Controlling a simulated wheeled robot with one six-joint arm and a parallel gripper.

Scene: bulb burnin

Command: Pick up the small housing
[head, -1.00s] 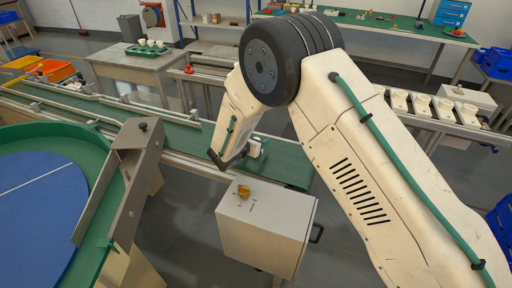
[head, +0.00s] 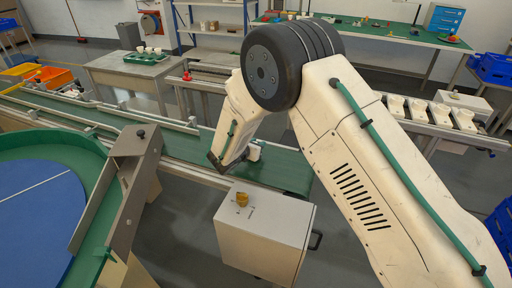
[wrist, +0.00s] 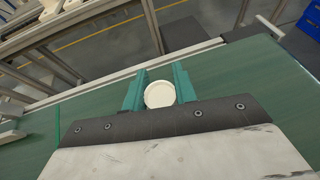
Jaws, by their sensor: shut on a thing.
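The small housing (wrist: 160,95) is a round white piece with a raised rim, seen from above in the wrist view. It sits between the two green fingers of my gripper (wrist: 160,91), which are shut on it from left and right. In the head view a white piece (head: 254,152) shows at the end of my arm, over the green conveyor belt (head: 285,172). My arm hides part of the gripper there. I cannot tell whether the housing touches the belt or is just above it.
A grey control box (head: 265,232) with a yellow knob stands in front of the belt. A blue round table (head: 35,205) with a green rim is at left. White housings stand on a rack (head: 435,120) at right. A green tray (head: 146,58) of white pieces is on a back table.

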